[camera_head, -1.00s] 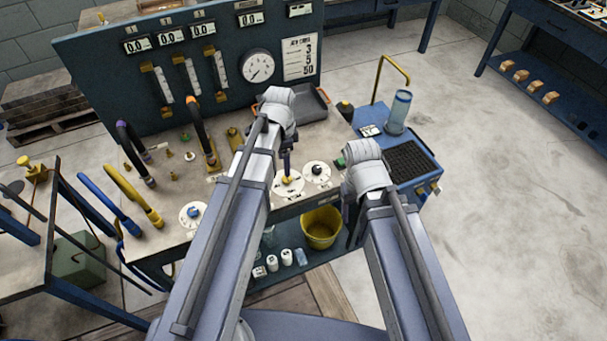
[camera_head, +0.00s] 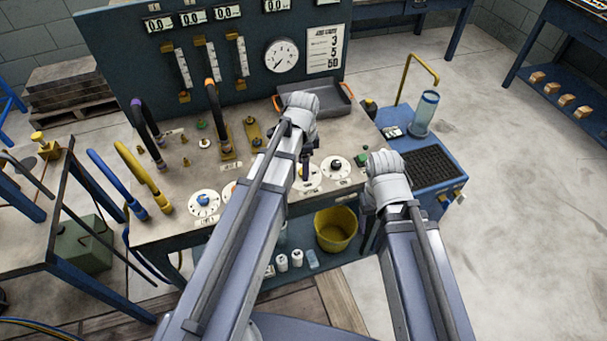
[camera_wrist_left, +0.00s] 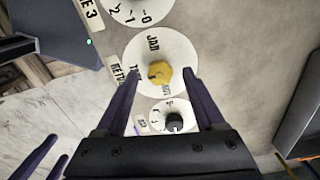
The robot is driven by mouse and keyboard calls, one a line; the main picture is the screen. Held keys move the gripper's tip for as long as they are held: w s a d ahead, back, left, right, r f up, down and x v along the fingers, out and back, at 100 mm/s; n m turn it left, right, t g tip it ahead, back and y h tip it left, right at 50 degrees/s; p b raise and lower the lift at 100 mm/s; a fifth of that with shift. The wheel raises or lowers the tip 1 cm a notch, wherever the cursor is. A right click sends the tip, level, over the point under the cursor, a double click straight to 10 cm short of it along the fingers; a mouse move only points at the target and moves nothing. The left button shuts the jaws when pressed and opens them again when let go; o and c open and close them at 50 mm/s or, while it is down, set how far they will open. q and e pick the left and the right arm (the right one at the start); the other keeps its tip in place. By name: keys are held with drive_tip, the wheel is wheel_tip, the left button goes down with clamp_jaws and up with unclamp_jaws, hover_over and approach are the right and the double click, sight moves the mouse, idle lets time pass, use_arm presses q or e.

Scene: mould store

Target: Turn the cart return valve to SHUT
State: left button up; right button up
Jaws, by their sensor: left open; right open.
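The return valve is a yellow knob (camera_wrist_left: 159,73) on a round white plate (camera_wrist_left: 180,50) marked JAR, with other words partly hidden; a RETURN label lies beside it. I cannot tell for sure which word the knob points to. In the head view the plate (camera_head: 314,183) is at the bench's front, partly covered by my left arm. My left gripper (camera_head: 306,172) points down over it; in the left wrist view its open fingers (camera_wrist_left: 162,80) stand either side of the knob, apparently not touching. My right gripper (camera_head: 366,207) hangs empty beside the bench's front right corner.
Another dial with a dark knob (camera_head: 336,163) is close by on the right. A blue-knobbed dial (camera_head: 204,203) lies further left. A blue cart (camera_head: 448,160) with a clear cylinder (camera_head: 424,112) stands right of the bench. A yellow bucket (camera_head: 337,229) is on the lower shelf.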

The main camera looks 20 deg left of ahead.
use_arm(q)
drive_tip(key=shift+f+b, duration=0.3)
drive_tip(key=shift+f, duration=0.35)
clamp_jaws()
